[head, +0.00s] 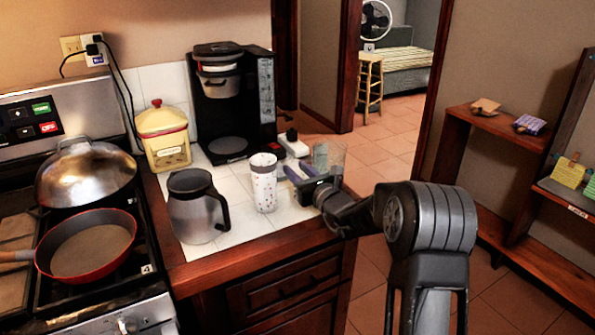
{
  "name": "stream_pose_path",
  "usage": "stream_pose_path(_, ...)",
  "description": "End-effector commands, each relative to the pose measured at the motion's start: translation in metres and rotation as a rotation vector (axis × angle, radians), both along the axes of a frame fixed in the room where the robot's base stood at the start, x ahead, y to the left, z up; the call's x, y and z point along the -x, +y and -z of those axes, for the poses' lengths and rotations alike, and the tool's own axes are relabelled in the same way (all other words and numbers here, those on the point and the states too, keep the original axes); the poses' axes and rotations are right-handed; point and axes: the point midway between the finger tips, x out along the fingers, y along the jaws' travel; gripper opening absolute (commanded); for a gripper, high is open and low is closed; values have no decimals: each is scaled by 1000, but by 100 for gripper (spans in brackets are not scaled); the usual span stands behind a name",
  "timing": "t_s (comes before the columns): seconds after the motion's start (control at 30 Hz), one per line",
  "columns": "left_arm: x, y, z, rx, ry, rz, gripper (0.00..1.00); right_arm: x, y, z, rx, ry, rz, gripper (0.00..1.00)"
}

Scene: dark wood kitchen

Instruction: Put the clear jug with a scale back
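A clear, see-through jug (330,156) stands at the right end of the white tiled counter, near its edge. Any scale marks on it are too small to make out. My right gripper (298,170) reaches in from the right, low over the counter, just in front and to the left of the clear jug. Its two purple-grey fingers show apart, with nothing clear between them. The gripper's body hides the lower part of the jug, so I cannot tell whether they touch. My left gripper is out of view.
A speckled white cup (263,184) and a grey carafe with black lid (196,212) stand left of my gripper. Behind are a coffee maker (237,105) and a yellow canister (164,138). A stove with a red pan (88,250) is at left, shelves (495,122) at right.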

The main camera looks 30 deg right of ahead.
Motion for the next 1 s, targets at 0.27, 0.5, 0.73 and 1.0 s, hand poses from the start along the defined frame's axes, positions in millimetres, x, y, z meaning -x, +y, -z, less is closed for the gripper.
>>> stream_pose_path(0.27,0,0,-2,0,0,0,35,6,-1,-2,0,0,1,32)
stream_pose_path(0.5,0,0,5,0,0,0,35,47,-1,-2,-1,-1,3,32)
stream_pose_path(0.73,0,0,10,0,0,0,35,94,2,-2,-2,-1,2,32)
stream_pose_path(1.0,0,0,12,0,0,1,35,120,2,-2,0,-1,1,32)
